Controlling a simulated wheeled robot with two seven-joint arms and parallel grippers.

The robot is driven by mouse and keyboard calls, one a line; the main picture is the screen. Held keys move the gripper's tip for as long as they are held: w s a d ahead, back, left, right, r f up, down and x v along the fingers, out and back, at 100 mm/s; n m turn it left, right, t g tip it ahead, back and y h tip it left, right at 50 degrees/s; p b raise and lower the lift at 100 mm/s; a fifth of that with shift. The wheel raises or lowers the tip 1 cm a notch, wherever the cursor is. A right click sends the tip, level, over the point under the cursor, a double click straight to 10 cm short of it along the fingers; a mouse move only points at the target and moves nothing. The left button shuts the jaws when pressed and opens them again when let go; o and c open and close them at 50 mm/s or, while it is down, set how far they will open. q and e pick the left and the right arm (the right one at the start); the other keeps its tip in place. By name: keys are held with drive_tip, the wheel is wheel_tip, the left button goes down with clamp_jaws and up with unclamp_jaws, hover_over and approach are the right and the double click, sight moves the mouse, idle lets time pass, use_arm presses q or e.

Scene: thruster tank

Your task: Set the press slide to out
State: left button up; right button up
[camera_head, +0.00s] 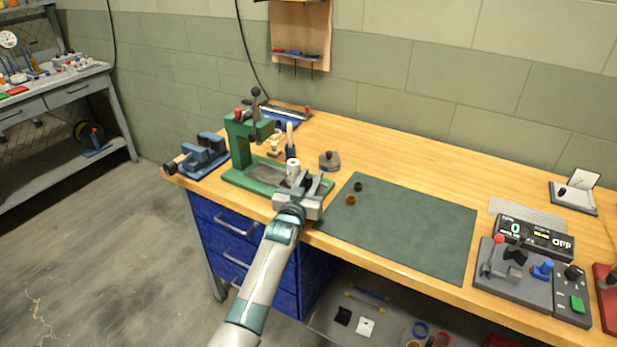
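The green press (240,150) stands near the left end of the wooden bench, with a dark lever with a ball knob on top. Its green base reaches to the right, and a grey slide plate (264,172) lies on it. A white cylinder (293,167) stands at the right part of the base, just behind my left gripper. My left gripper (308,180) is over the right end of the press base and hides that end and any slide handle there. Whether its fingers hold anything is not clear. My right gripper is not in view.
A blue vise (203,156) stands left of the press. A grey round weight-like item (329,161) is behind my gripper. A dark green mat (410,225) lies to the right, mostly clear, with two small rings. A control panel (515,272) sits at the far right.

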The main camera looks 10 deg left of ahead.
use_arm(q)
drive_tip(key=shift+s+a, duration=0.1)
drive_tip(key=shift+s, duration=0.05)
drive_tip(key=shift+s, duration=0.5)
drive_tip(key=s+a+b, duration=0.2)
drive_tip(key=s, duration=1.4)
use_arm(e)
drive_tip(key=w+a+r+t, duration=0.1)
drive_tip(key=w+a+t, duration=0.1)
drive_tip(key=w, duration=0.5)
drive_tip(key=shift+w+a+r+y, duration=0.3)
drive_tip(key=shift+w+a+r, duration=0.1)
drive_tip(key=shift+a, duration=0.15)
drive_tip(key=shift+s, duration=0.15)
